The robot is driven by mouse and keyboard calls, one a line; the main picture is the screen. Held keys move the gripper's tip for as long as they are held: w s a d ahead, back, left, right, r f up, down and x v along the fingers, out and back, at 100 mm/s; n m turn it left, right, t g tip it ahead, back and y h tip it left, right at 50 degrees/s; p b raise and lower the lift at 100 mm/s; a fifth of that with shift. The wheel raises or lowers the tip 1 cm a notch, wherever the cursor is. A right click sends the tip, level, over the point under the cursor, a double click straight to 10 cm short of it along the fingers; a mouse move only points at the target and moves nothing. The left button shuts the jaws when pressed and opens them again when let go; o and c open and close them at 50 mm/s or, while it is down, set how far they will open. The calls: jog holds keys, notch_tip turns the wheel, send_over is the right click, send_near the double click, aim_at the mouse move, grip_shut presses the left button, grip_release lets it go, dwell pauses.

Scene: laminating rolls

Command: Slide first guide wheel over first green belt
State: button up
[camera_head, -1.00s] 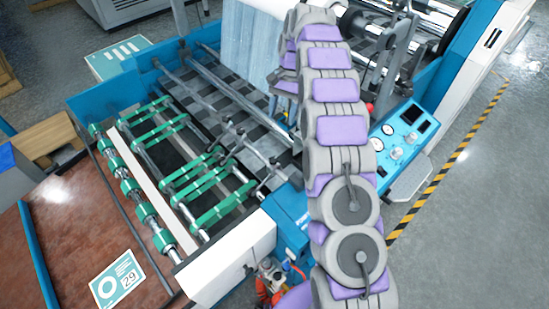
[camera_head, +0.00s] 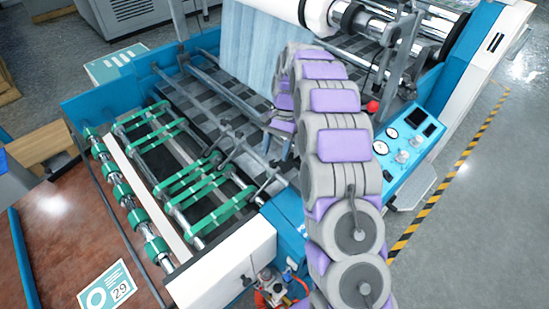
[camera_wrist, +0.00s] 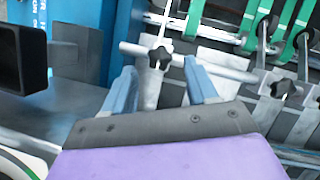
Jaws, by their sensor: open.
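My gripper (camera_wrist: 160,66) is open in the wrist view, its two blue-grey fingers pointing at the machine. A black star knob (camera_wrist: 158,58) on a pale rod, seemingly the first guide wheel's, shows between the fingertips. I cannot tell whether they touch it. Green belts run along the top of the wrist view, one above the knob (camera_wrist: 193,14) and others to the right (camera_wrist: 249,20). In the head view, several green belts (camera_head: 226,211) span the feed frame left of my arm. I cannot tell which belt is first. My gripper is mostly hidden by my arm there.
More star knobs (camera_wrist: 286,88) on rods stand right in the wrist view. A black box-like part (camera_wrist: 22,58) is at left. In the head view, the blue control panel (camera_head: 407,140) lies right of my arm, the white side panel (camera_head: 222,265) below, and open floor (camera_head: 475,215) right.

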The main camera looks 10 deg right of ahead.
aim_at(274, 161)
jog(key=shift+x, duration=1.5)
grip_shut()
jog(key=shift+w, duration=0.1)
